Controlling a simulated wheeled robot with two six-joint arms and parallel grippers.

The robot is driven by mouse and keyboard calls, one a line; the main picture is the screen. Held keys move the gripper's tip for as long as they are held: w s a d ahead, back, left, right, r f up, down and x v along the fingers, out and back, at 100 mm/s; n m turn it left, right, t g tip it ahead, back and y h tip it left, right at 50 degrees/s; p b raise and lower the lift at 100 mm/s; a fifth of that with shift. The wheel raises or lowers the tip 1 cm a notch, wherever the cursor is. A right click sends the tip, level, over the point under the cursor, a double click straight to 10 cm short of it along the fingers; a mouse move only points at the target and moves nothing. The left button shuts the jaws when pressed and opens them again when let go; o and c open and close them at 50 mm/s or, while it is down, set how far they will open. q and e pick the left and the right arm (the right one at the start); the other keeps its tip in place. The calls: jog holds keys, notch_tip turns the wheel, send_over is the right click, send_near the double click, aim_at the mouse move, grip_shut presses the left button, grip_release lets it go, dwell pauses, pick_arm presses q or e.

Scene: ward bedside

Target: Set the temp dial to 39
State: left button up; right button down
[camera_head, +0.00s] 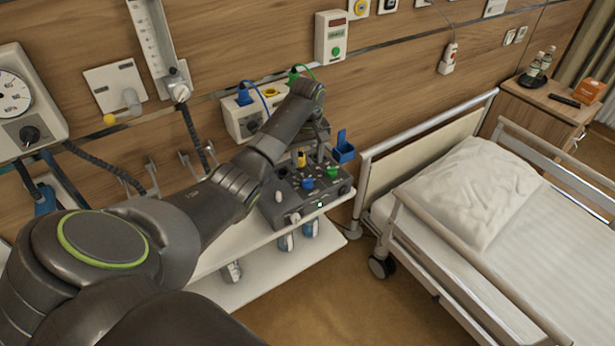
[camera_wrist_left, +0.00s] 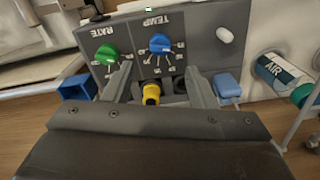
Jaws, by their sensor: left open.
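The temp dial is a blue knob (camera_wrist_left: 160,43) under the upside-down word TEMP in the left wrist view; in the head view it is the blue knob (camera_head: 308,184) on the dark grey device (camera_head: 276,207). Numbers ring it, but I cannot read its setting. My left gripper (camera_wrist_left: 160,72) is open, its two fingers pointing at the panel on either side of a yellow connector, with the temp dial just beyond the tips. In the head view the left gripper (camera_head: 318,148) is above the device's back part. My right gripper is not in view.
A green RATE knob (camera_wrist_left: 106,54) sits beside the temp dial. A yellow connector (camera_wrist_left: 152,92) shows between the fingers. A blue open-topped box (camera_head: 343,148) is at the device's right. The bed (camera_head: 480,200) stands to the right, past a gap of floor.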

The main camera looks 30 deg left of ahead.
aim_at(307, 179)
pick_arm(q)
notch_tip(307, 179, down, 8)
jog(key=shift+f, duration=0.1)
dwell(0.4)
jog(key=c, duration=1)
jog(key=shift+p, duration=0.3)
